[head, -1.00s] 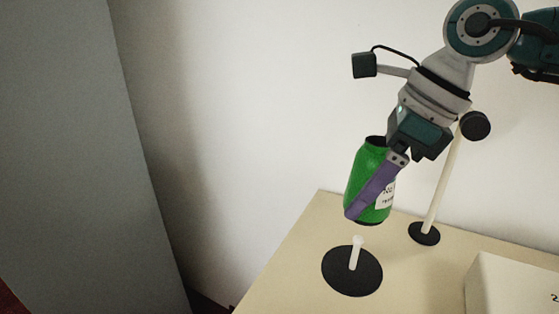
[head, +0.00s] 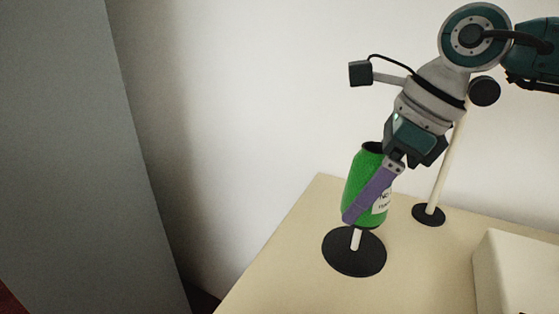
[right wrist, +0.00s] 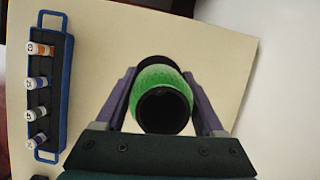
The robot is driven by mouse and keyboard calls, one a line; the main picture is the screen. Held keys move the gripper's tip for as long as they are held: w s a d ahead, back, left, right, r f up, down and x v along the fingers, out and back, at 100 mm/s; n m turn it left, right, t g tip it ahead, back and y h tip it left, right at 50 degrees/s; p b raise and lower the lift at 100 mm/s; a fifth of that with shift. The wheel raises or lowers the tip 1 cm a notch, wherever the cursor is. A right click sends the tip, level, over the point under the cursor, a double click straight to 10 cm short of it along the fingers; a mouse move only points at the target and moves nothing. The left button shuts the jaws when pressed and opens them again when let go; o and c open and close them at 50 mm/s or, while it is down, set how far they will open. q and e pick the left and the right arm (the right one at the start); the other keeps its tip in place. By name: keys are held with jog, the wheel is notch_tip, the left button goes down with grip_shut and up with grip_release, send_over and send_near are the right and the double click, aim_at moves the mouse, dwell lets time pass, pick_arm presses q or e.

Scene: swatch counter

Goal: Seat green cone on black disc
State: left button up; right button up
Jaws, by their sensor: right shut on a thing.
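The green cone (head: 356,180) is a can-like piece with a white label and a dark hollow top. My right gripper (head: 362,208) is shut on it, with purple fingers along its sides, and holds it slightly tilted. The black disc (head: 342,262) lies on the counter with a white peg (head: 356,241) standing on it. The cone's lower end is right over the peg and hides its top; I cannot tell whether the peg is inside. In the right wrist view, the cone (right wrist: 160,79) sits between both fingers. My left gripper is not in view.
A cream pole on a small black base (head: 428,215) stands behind, to the right. A pale box (head: 515,270) is at the right on the counter (head: 290,270). The right wrist view shows a blue-handled tray (right wrist: 62,75) with several labelled cylinders.

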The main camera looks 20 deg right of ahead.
aim_at(355, 224)
jog(key=shift+f+b, duration=2.45)
jog(key=shift+f, duration=0.55)
jog(key=o, duration=1.5)
jog(key=shift+c, duration=0.2)
jog(key=v, duration=1)
